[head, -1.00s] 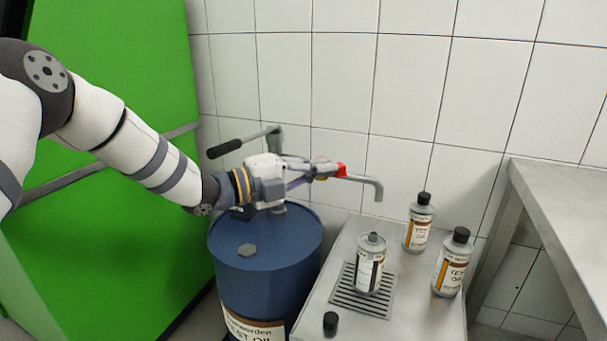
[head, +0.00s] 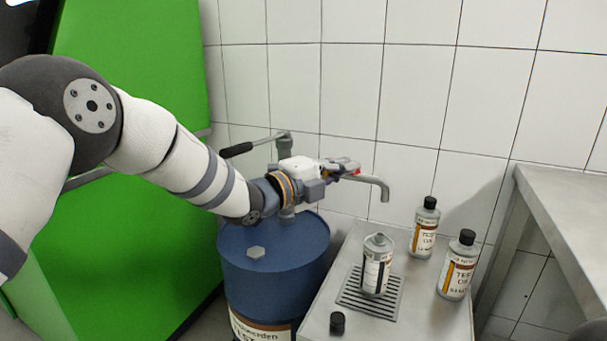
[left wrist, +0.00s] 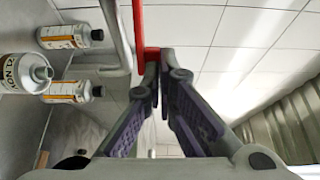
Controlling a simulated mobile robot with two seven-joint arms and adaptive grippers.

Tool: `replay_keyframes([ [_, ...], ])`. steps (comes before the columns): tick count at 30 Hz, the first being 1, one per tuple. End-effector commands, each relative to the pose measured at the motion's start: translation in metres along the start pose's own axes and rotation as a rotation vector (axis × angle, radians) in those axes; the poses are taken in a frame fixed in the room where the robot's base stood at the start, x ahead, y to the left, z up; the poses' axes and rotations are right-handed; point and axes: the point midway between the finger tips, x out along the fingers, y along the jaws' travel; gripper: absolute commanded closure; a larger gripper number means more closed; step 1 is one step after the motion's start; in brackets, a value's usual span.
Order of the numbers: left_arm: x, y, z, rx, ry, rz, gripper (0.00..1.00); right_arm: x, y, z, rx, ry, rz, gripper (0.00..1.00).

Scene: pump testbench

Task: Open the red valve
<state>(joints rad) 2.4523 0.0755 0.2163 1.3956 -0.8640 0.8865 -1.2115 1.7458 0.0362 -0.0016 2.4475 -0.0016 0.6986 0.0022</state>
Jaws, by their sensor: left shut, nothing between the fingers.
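The red valve (head: 356,173) sits on the pump's spout pipe; in the head view only a small red bit shows, mostly hidden by my left gripper. In the left wrist view its red lever (left wrist: 138,22) runs up from the fingertips, with a short red part bending right just beyond them. My left gripper (head: 347,166) is shut and empty, its tips close together right at the valve. In the left wrist view its purple-padded fingers (left wrist: 158,72) meet beside the red lever; I cannot tell if they touch it. My right gripper is not in view.
The pump stands on a blue barrel (head: 272,262), with a black handle (head: 236,150) and a grey spout (head: 383,187). An open bottle (head: 376,265) stands on the drain grate (head: 352,302). Two capped bottles (head: 425,228) (head: 459,265) and a loose cap (head: 337,323) are nearby. Tiled wall behind.

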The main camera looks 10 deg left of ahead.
Motion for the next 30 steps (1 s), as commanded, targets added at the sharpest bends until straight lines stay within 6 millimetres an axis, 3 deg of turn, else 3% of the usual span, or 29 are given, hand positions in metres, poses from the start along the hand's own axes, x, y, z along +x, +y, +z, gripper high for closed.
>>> replay_keyframes([
  [12, 0.029, 0.000, -0.013, 0.002, 0.016, 0.001, 1.00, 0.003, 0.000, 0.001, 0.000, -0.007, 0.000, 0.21],
  [30, 0.039, 0.000, -0.013, -0.001, 0.014, 0.002, 1.00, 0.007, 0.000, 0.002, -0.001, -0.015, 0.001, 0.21],
])
